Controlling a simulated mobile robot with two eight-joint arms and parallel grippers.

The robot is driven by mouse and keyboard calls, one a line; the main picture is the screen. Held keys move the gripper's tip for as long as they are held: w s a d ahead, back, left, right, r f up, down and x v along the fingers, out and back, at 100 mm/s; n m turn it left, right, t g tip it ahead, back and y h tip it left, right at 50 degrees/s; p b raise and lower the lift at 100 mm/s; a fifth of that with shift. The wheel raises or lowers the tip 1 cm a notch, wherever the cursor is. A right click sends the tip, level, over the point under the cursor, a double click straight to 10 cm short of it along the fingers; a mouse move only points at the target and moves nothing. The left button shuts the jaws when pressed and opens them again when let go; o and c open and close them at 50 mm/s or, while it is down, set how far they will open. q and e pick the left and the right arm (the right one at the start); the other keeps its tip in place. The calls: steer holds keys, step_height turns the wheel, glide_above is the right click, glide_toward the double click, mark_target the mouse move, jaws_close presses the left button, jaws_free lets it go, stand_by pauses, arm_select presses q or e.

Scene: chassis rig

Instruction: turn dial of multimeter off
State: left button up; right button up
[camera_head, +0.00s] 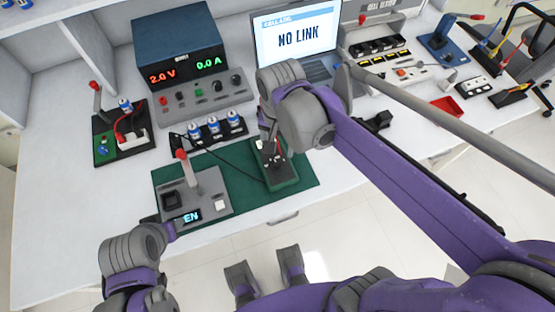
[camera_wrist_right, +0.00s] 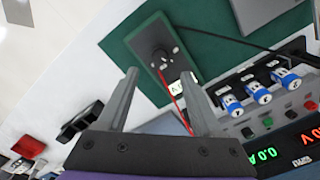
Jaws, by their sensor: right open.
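The multimeter (camera_head: 283,177) is a dark green handheld meter lying on the green mat. Its dark round dial (camera_wrist_right: 160,58) shows in the right wrist view, with a small lit display (camera_wrist_right: 184,87) whose reading I cannot make out.
Left of the meter is a grey fixture (camera_head: 205,200) with a red-tipped lever and lit screen. Behind are blue cells (camera_head: 214,124) in a holder and a power supply (camera_head: 180,50). A laptop (camera_head: 296,40) reads NO LINK. A black cable crosses the mat (camera_head: 236,172).

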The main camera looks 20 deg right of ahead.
mark_target(277, 162)
step_height(277, 162, down, 8)
steer(key=shift+f+b, duration=0.1)
steer(key=shift+b, duration=0.55)
jaws_close()
